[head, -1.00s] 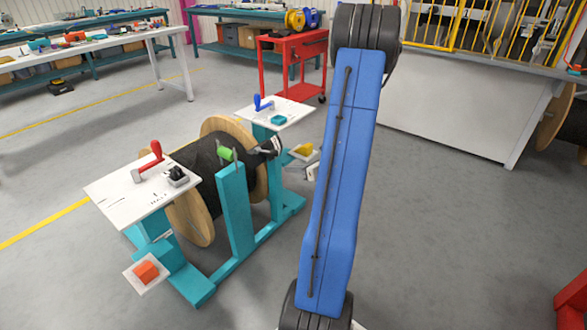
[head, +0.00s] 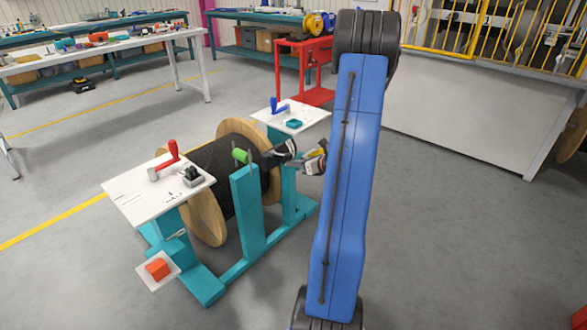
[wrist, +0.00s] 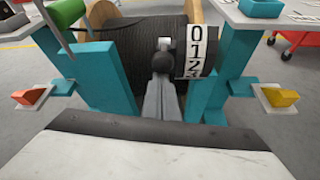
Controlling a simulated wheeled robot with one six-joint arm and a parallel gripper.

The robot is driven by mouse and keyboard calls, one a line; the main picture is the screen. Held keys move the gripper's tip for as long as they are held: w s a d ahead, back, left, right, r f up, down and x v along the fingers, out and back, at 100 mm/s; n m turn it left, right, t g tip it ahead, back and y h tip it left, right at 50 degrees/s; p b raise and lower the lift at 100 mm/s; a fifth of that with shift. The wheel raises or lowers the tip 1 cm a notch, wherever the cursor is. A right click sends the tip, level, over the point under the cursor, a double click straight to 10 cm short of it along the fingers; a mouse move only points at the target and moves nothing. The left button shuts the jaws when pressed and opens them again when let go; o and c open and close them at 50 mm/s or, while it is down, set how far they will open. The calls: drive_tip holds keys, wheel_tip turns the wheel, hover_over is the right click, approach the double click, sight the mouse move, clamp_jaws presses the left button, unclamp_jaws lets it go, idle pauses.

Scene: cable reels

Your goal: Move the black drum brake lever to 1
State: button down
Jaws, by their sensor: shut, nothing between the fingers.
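The black drum (head: 212,165) sits between wooden flanges in a teal stand. In the wrist view, the brake lever's black round knob (wrist: 163,62) shows in front of a pale grey block. A white number plate (wrist: 196,50) reads 0, 1, 2, 3 downward just right of it. The knob appears level with the 2, though the slanted view makes this uncertain. My gripper (wrist: 161,88) is shut and empty, its grey fingers just below the knob in the picture; I cannot tell whether they touch. In the head view, my gripper (head: 304,160) is right of the drum, close to the plate.
A green cylinder (head: 241,156) tops a teal post beside the drum. White side tables hold a red lever (head: 168,160) and a blue lever (head: 279,107). Small trays hold an orange block (head: 158,268) and a yellow block (wrist: 283,97). Open floor lies in front.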

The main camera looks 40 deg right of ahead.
drive_tip(key=shift+r, duration=0.1)
drive_tip(key=shift+w+d+r, duration=0.1)
drive_tip(key=shift+r, duration=0.8)
